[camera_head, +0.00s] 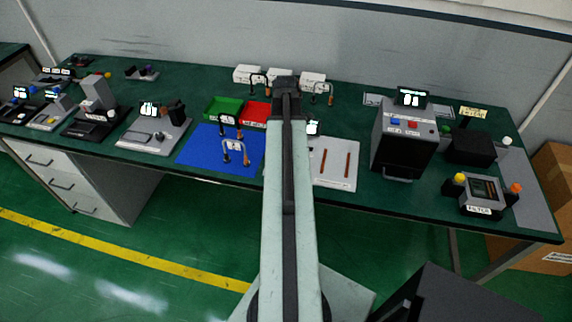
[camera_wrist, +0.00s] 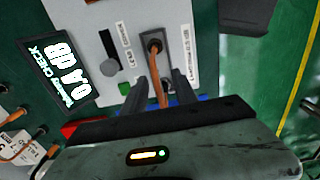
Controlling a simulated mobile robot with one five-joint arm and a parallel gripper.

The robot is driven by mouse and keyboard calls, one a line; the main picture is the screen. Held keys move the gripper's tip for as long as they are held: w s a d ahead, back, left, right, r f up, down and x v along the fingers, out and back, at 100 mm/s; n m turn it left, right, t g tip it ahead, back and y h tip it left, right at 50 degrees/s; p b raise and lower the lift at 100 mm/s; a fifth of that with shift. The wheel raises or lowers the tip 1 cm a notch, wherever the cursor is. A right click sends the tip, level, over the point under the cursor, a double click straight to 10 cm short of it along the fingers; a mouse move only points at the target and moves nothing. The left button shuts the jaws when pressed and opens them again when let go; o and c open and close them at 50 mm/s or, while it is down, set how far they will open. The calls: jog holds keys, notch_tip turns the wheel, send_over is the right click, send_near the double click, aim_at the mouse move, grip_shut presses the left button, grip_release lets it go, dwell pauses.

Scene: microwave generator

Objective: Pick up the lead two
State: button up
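In the wrist view an orange-brown lead (camera_wrist: 157,80) runs from a dark socket on a grey panel (camera_wrist: 122,60) down between my fingers. My gripper (camera_wrist: 156,88) is open, with one finger on each side of the lead; I cannot tell if either finger touches it. The lead's lower end is hidden behind my gripper body. No label marks it clearly as lead two. In the head view my arm covers the middle of the bench and my fingers do not show. Other leads with orange handles stand on the blue mat (camera_head: 192,148) and near the white boxes (camera_head: 246,73).
A lit display (camera_wrist: 57,75) stands beside the panel in the wrist view. In the head view, green (camera_head: 213,104) and red (camera_head: 254,111) trays are left of my arm. A grey board (camera_head: 333,178) with two red-brown rods and a dark box unit (camera_head: 399,150) are right of it.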

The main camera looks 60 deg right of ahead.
jog(key=shift+f, duration=0.85)
jog(key=shift+r, duration=0.2)
grip_shut()
notch_tip(320, 180, up, 10)
jog(key=p, duration=1)
jog(key=shift+r, duration=0.15)
jog(key=shift+f+b, duration=0.35)
jog(key=shift+f, duration=0.1)
